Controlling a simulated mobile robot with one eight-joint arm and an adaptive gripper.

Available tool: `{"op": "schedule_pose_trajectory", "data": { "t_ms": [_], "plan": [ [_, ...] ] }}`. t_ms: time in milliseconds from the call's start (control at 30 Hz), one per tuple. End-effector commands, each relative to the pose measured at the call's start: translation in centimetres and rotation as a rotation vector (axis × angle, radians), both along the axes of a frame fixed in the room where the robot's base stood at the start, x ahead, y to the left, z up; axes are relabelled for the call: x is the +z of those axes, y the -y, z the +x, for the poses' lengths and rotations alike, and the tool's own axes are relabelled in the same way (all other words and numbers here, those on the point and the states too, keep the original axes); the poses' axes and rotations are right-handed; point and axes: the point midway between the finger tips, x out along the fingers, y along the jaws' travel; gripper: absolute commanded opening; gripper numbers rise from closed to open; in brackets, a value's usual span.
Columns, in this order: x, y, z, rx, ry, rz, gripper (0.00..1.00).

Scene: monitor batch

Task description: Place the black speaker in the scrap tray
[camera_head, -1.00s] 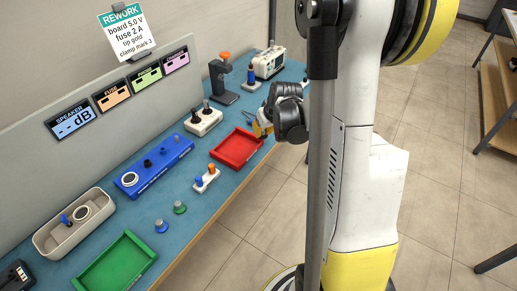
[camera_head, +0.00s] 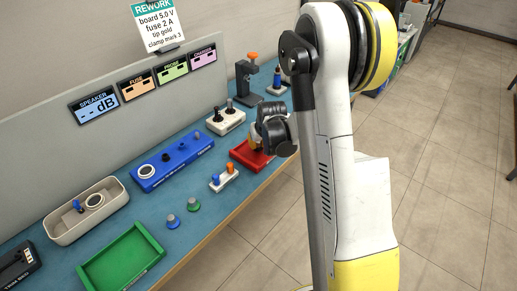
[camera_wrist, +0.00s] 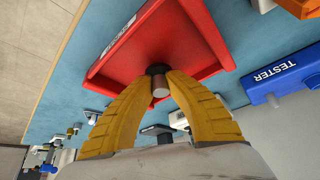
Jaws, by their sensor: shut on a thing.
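The red tray (camera_head: 262,163) stands near the bench's front edge; in the wrist view its bare wall and floor (camera_wrist: 190,30) lie beyond my fingers, and its label is too blurred to read surely. My gripper (camera_wrist: 158,86) has its yellow fingers closed at the tips on a small black piece with a grey-brown end, the black speaker (camera_wrist: 158,70). The speaker appears over the tray; its height above the floor is hard to tell. In the head view my gripper (camera_head: 250,143) is over the red tray, and my wrist hides the speaker.
A white two-knob part (camera_head: 224,178) stands just left of the red tray, with a white joystick box (camera_head: 226,121) behind. A blue tester box (camera_head: 172,163), a green tray (camera_head: 120,258), a beige box (camera_head: 88,212) and loose knobs (camera_head: 193,204) share the bench.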

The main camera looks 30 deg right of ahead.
Motion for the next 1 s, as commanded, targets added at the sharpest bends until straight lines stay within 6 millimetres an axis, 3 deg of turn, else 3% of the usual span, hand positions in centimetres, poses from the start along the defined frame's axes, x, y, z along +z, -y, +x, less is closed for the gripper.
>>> {"op": "schedule_pose_trajectory", "data": {
  "t_ms": [67, 400, 433, 500, 833, 1000],
  "plan": [
    [-1.2, 0.0, 0.0, 0.000, 0.000, 0.000, 0.00],
    [-1.4, 0.0, 0.0, 0.000, 0.000, 0.000, 0.00],
    [-1.4, 0.0, 0.0, 0.000, 0.000, 0.000, 0.19],
    [-1.3, 0.0, 0.0, 0.000, 0.000, 0.000, 0.35],
    [-1.0, 0.0, 0.0, 0.000, 0.000, 0.000, 0.35],
    [1.2, -0.2, -1.1, 0.000, 0.000, 0.000, 0.35]
  ]
}}
